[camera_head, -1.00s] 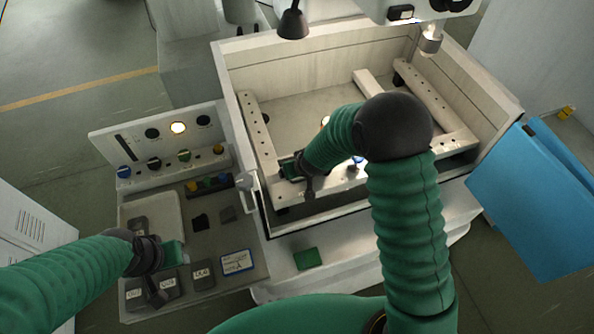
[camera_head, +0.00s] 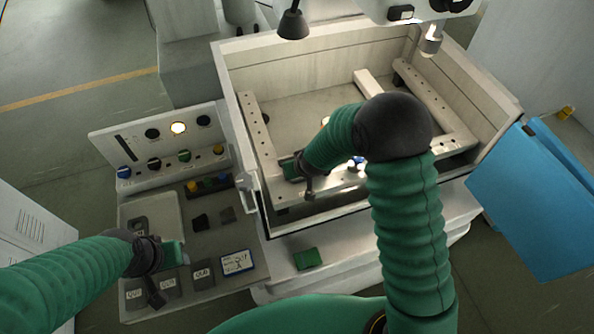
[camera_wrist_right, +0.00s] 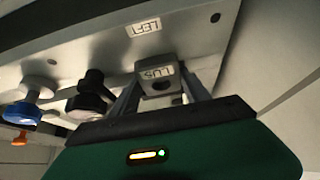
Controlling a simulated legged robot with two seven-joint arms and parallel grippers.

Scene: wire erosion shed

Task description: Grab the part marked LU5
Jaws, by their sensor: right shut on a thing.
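The part marked LU5 (camera_wrist_right: 157,84) is a small grey block with a white label, which reads upside down in the right wrist view. It sits between the two fingers of my right gripper (camera_wrist_right: 161,92), which is shut on it. The block is at the pale rail, below an upside-down LEFT label (camera_wrist_right: 144,27). In the head view my right gripper (camera_head: 302,182) is at the tank's near rail (camera_head: 335,185), and the part cannot be made out there. My left gripper (camera_head: 163,274) hovers over the side shelf at lower left. Its fingers are too unclear to read.
Several grey labelled blocks (camera_head: 202,274) and a white card (camera_head: 236,262) lie on the side shelf (camera_head: 215,245). A knob panel (camera_head: 170,155) stands behind it. Tank walls (camera_head: 480,85) enclose my right gripper. Knobs (camera_wrist_right: 89,100) sit left of the part. A blue sheet (camera_head: 540,205) hangs at right.

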